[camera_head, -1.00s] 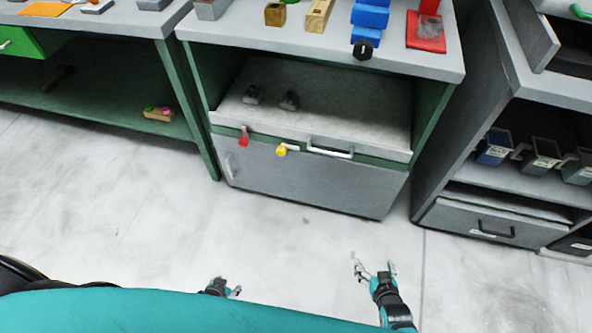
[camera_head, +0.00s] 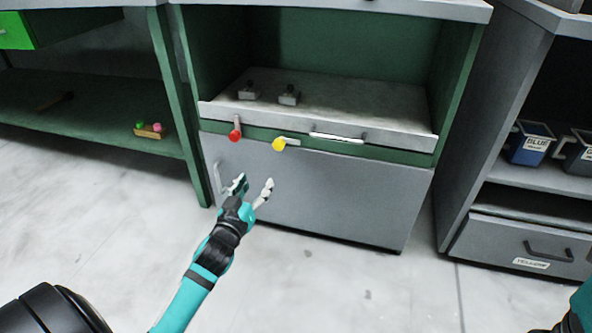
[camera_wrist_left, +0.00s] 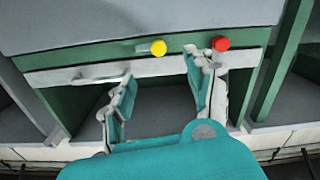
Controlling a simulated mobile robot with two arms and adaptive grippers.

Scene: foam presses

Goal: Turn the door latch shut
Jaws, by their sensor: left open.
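Two latches sit on the green rail above the closed grey door (camera_head: 330,195). The red-knobbed latch (camera_head: 235,134) is near the left end, with its pale lever roughly upright. The yellow-knobbed latch (camera_head: 279,144) is right of it, with its pale lever roughly level. My left gripper (camera_head: 253,187) is open and empty in front of the door, below both knobs in the head view. In the left wrist view, seen upside down, the red knob (camera_wrist_left: 221,43) appears beyond one finger, and the yellow knob (camera_wrist_left: 158,48) between the finger directions. My right gripper is out of view.
The grey door has a handle (camera_head: 218,178) at its left. A pale sliding tray (camera_head: 350,112) above has a bar handle (camera_head: 337,138) and holds two small grey parts. A cabinet with a drawer (camera_head: 525,250) stands right. Bare floor lies in front.

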